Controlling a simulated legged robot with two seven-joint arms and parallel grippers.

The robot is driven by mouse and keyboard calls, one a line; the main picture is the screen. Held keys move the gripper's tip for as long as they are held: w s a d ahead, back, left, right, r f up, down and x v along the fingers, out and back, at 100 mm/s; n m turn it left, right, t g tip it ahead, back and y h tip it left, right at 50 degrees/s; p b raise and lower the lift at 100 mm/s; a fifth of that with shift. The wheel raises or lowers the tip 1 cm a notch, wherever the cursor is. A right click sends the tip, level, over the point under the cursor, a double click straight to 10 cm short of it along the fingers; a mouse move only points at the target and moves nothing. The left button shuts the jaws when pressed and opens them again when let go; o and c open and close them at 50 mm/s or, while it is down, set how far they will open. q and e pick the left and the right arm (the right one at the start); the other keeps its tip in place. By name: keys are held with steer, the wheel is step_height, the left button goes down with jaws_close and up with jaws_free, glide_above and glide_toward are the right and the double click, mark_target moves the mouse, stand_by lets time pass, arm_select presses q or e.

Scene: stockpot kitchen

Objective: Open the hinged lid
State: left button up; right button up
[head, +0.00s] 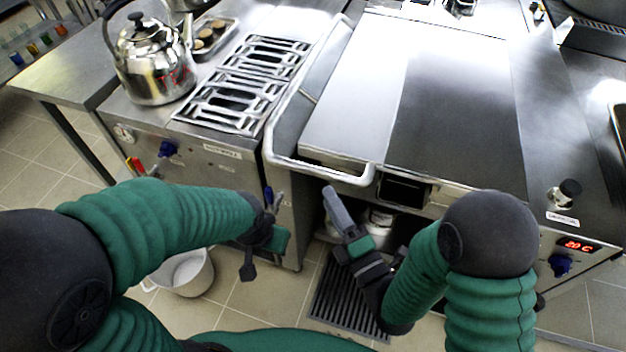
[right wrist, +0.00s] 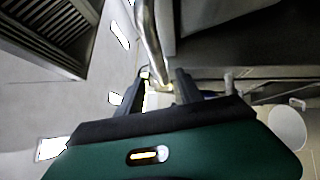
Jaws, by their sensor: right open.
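The hinged lid (head: 455,105) is a wide, shiny steel plate lying flat on the cooking unit at the right of centre. A tubular steel handle (head: 318,172) runs along its left side and bends round its front left corner. My right gripper (head: 335,205) is just below the front stretch of this handle, open, with its fingers pointing up. In the right wrist view, the handle bar (right wrist: 150,40) comes down towards the gap between my right fingers (right wrist: 162,88); I cannot tell whether they touch. My left gripper (head: 262,240) hangs in front of the left unit, away from the lid; its jaws are unclear.
A steel kettle (head: 157,62) stands left of the burner grates (head: 240,85). A white pot (head: 185,272) is on the floor below my left arm. A control panel with a red display (head: 578,245) and a blue knob is at the right front. A dark floor grate (head: 345,305) lies below.

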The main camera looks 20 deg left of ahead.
mark_target(316, 173)
steer(key=x, duration=0.5)
steer(key=p+x, duration=0.1)
steer(key=x, duration=0.1)
steer(key=shift+w+r, duration=0.15)
steer(key=shift+w, duration=0.45)
steer(key=shift+w+a, duration=0.25)
steer(key=shift+a, duration=0.25)
steer(key=shift+d, duration=0.25)
steer(key=c, duration=0.7)
jaws_close()
steer(key=shift+s+f, duration=0.15)
steer(key=shift+f, duration=0.05)
